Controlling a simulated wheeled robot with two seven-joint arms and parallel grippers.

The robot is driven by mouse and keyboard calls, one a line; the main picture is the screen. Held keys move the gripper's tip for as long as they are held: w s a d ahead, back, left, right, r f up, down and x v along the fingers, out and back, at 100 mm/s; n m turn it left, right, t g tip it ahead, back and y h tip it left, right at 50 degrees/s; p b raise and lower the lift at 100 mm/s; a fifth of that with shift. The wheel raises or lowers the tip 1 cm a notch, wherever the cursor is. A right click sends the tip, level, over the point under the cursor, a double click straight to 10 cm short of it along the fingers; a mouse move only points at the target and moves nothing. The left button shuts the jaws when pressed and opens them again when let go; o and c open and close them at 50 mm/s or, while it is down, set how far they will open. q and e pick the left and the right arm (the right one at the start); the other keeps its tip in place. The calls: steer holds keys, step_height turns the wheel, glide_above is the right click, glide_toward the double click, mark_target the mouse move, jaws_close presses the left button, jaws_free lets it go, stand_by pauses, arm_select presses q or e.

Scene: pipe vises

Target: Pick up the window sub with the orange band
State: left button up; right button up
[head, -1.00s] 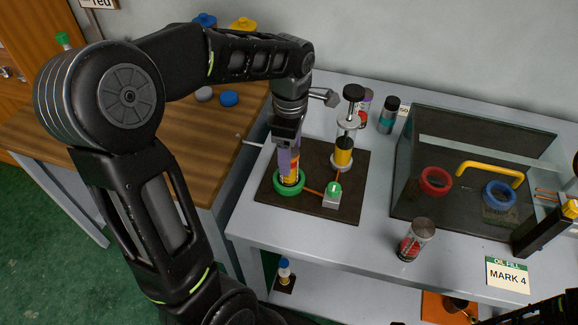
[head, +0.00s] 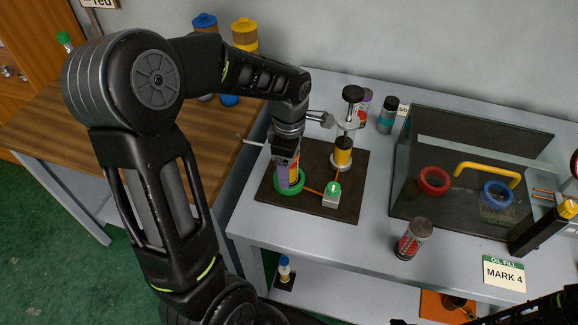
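A cylinder with an orange band (head: 295,167) stands upright in the green ring vise (head: 289,187) on the dark mat. My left gripper (head: 288,163) reaches down over it from above, with a purple-grey finger along its left side. The gripper hides much of the cylinder, and I cannot see whether the fingers press on it.
A plunger stand with a yellow cylinder (head: 343,152) and a small green-topped box (head: 331,194) share the mat. A grey-and-red cylinder (head: 412,240) stands near the table front. A glass-sided case (head: 450,140) fills the right, with red and blue rings inside.

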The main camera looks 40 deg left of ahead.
arm_select(q)
steer(key=shift+c, duration=0.5)
jaws_close()
stand_by(0.5)
